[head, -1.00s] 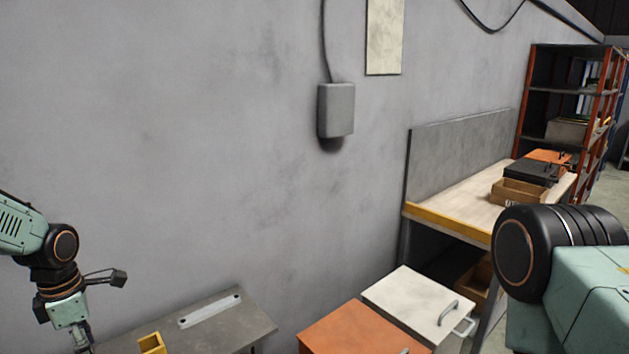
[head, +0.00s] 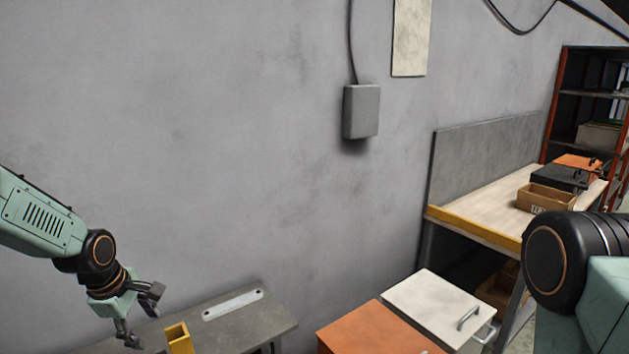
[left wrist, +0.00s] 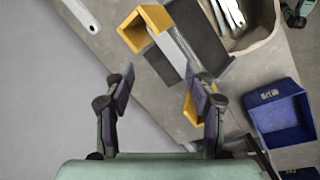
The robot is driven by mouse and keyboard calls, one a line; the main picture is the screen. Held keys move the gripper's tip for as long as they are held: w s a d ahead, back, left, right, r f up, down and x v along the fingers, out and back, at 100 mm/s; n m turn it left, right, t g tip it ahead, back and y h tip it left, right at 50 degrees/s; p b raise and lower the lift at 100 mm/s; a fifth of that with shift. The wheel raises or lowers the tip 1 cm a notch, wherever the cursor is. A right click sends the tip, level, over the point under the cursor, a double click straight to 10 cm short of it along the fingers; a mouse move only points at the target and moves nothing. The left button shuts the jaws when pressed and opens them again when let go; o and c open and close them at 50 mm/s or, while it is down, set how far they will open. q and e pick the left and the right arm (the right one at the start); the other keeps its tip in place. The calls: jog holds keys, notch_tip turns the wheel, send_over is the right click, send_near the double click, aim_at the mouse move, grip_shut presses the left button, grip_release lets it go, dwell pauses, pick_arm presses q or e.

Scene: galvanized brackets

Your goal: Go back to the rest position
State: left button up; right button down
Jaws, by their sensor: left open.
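My left gripper (head: 128,338) is low at the left of the head view, above the grey bench (head: 255,318). In the left wrist view my left gripper (left wrist: 162,85) has its two fingers wide apart with nothing held between them. A yellow and grey fixture (left wrist: 185,42) lies beyond the fingertips on the bench; its yellow end (head: 179,338) shows in the head view. My right arm shows at the right edge of the head view, but its gripper is out of frame.
A blue bin (left wrist: 282,118) and a container of shiny metal parts (left wrist: 262,45) are on the bench side. An orange cabinet (head: 365,330) and a white cabinet (head: 440,300) stand right of the bench. A wooden workbench (head: 480,205) stands farther right. A grey wall is behind.

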pick_arm(q)
jog(key=s+d+f+m+t+b, duration=0.1)
jog(key=s+d+f+m+b, duration=0.25)
jog(key=d+f+m, duration=0.3)
jog(key=s+d+f+m+t+b, duration=0.1)
jog(key=s+d+f+m+b, duration=0.1)
jog(key=s+d+f+m, duration=0.45)
jog(key=s+d+f+m+g+b, duration=0.1)
jog(key=s+f+b, duration=0.3)
jog(key=s+f, duration=0.5)
jog(key=s+d+f+m+g+b, duration=0.1)
jog(key=s+f+m+g+b, duration=0.3)
jog(key=s+f, duration=0.5)
jog(key=s+b, duration=0.1)
jog(key=s, duration=0.6)
jog(key=shift+s+d+f+y, duration=0.3)
jog(key=shift+d+f+y, duration=0.05)
jog(key=shift+f+y, duration=0.05)
